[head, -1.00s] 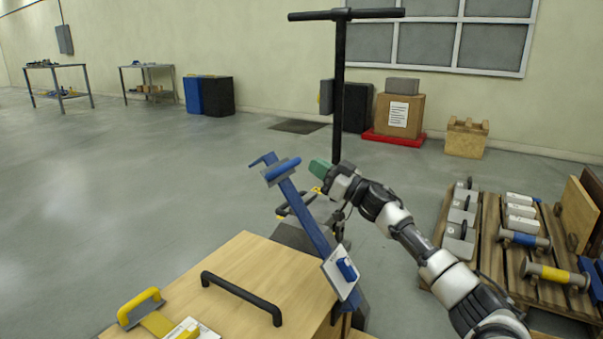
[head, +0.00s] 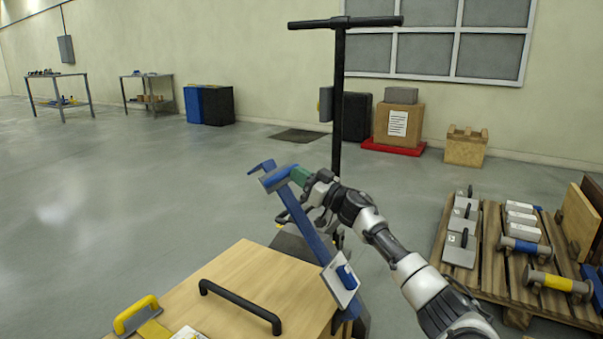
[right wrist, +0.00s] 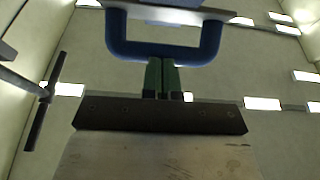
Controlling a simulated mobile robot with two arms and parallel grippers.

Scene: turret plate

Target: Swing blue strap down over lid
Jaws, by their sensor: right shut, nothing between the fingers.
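The blue strap (head: 312,225) stands up, leaning to the left, at the right end of the wooden box, with a blue handle (head: 278,178) at its top. The handle also shows in the right wrist view (right wrist: 206,42) as a loop. My right gripper (head: 294,175) has green fingers pressed together, empty, with the tips right at the handle's right side. In the right wrist view the shut fingertips (right wrist: 161,62) overlap the handle's lower bar; I cannot tell whether they touch. The wooden lid (head: 270,270) carries a black handle (head: 240,303). My left gripper is out of view.
A yellow strap handle (head: 136,312) is at the lid's left edge. A white plate with a blue knob (head: 341,280) is on the blue strap's lower part. A black T-handled post (head: 338,100) stands behind. A loaded pallet (head: 515,290) is at right. Floor left is clear.

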